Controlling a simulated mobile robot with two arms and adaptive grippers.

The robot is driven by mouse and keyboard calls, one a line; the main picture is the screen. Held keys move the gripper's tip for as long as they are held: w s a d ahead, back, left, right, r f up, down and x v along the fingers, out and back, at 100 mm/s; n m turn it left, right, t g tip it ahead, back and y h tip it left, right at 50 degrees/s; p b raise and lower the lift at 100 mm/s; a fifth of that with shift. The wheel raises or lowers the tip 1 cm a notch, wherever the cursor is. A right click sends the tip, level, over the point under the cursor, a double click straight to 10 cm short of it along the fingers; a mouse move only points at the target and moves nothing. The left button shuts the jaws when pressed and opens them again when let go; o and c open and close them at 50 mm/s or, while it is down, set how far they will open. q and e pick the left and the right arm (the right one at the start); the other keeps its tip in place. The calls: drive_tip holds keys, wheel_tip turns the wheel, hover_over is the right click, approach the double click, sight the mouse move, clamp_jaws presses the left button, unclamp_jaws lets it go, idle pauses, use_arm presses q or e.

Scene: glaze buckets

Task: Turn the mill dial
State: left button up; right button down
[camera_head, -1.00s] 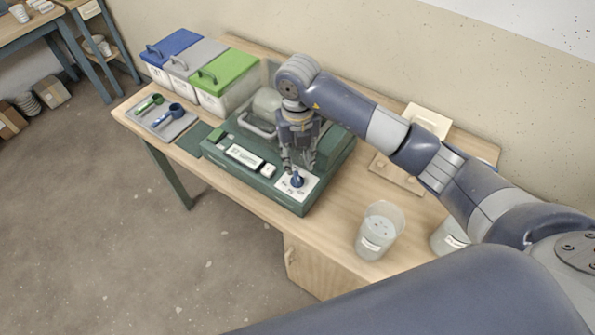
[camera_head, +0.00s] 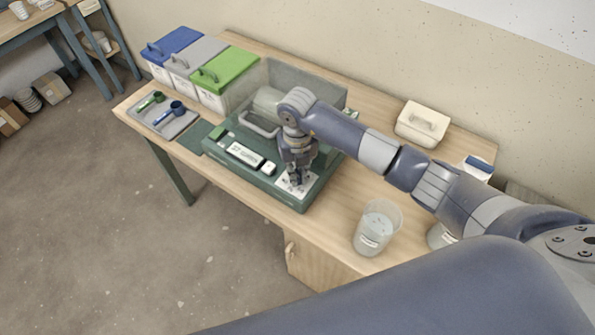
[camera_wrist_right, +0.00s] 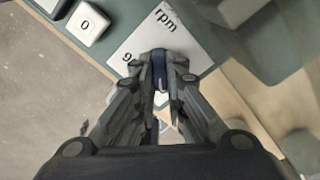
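The green mill (camera_head: 282,192) stands on the wooden table. Its white dial plate (camera_head: 311,183) is at the front right corner, and it also shows in the right wrist view (camera_wrist_right: 190,45) with "rpm" and a digit printed on it. My right gripper (camera_head: 296,181) is lowered onto this plate. In the right wrist view my right gripper (camera_wrist_right: 160,62) has its fingertips close together on both sides of the dark blue dial knob (camera_wrist_right: 159,70). The fingers hide most of the knob. My left gripper is not in view.
Bins with blue, grey and green (camera_head: 224,70) lids stand at the back left. A tray (camera_head: 178,126) with scoops lies in front of them. A clear bucket (camera_head: 377,228) stands right of the mill. A cream lidded box (camera_head: 422,124) is at the back right.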

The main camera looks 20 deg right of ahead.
drive_tip(key=shift+m, duration=0.3)
drive_tip(key=m, duration=0.4)
drive_tip(key=shift+w+a+r+m, duration=0.1)
drive_tip(key=shift+m, duration=0.2)
drive_tip(key=shift+w+m, duration=0.1)
drive_tip(key=shift+m, duration=2.2)
drive_tip(key=c, duration=1.6)
unclamp_jaws()
drive_tip(key=shift+c, duration=0.2)
wheel_tip(320, 180, up, 12)
